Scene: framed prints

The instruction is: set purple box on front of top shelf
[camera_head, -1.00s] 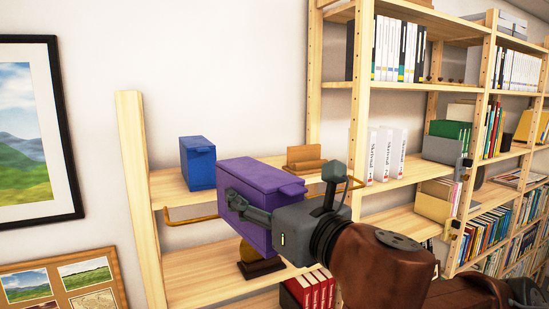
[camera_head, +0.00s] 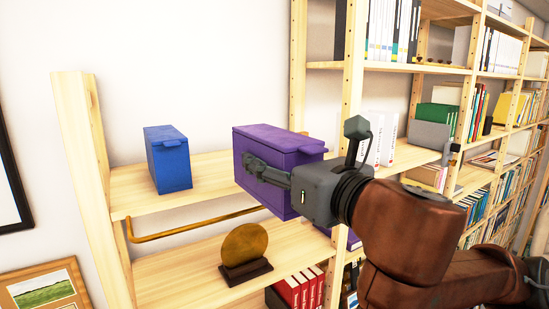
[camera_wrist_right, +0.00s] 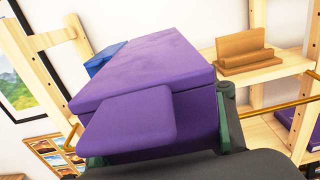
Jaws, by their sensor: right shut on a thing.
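The purple box (camera_head: 268,150) is held by my right gripper (camera_head: 275,174) in front of the top shelf (camera_head: 135,190) of the short shelf unit. In the head view the box overlaps the right part of that shelf; I cannot tell whether it touches the board. In the right wrist view the box (camera_wrist_right: 155,80) fills the middle, with the gripper's fingers (camera_wrist_right: 160,140) at its sides. A blue box (camera_head: 168,160) stands on the same shelf, to the left of the purple box and apart from it in the head view. My left gripper is not in view.
A wooden holder (camera_wrist_right: 245,52) stands on the shelf at right in the wrist view. A round gold ornament (camera_head: 244,247) and red books (camera_head: 300,288) are below. A tall bookcase (camera_head: 354,100) stands at right.

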